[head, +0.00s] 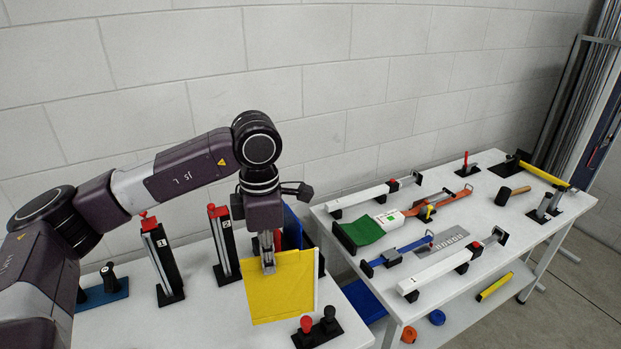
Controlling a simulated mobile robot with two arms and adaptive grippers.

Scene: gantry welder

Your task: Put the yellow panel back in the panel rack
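The yellow panel (282,292) is a flat square sheet hanging upright at the right end of the left table. My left gripper (267,263) points down and is shut on the panel's upper left edge. Behind the panel, a blue panel (292,226) and a bit of red show, with a black part beside them; these seem to belong to the panel rack, which is mostly hidden by the yellow panel and my gripper. I cannot tell whether the yellow panel touches the rack. My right gripper is not in view.
Numbered black-and-red posts (163,260) and (223,245) stand left of the panel. A black base with red and black knobs (317,330) sits just in front. The right table (480,210) holds clamps, a hammer and a green item. A block wall stands behind.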

